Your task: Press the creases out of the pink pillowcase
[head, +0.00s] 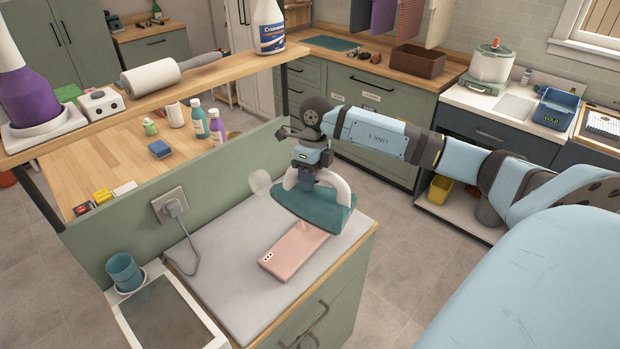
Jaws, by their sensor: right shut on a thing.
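The pink pillowcase (293,252) lies as a narrow folded rectangle on the grey pressing pad (228,282), with small dark marks at its near end. A teal iron (318,211) with a white handle covers its far end; I cannot tell whether the iron touches the cloth or hovers just above it. My right gripper (306,181) is shut on the iron's handle. A pale puff of steam (260,183) shows just left of the iron. My left gripper is out of view.
A green panel with a socket and plugged cord (173,208) stands along the pad's left side. A blue cup (125,272) and a grey-topped tray (168,318) sit at the pad's near left. A raised wooden shelf (215,72) holds bottles and a roller. The pad's near part is clear.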

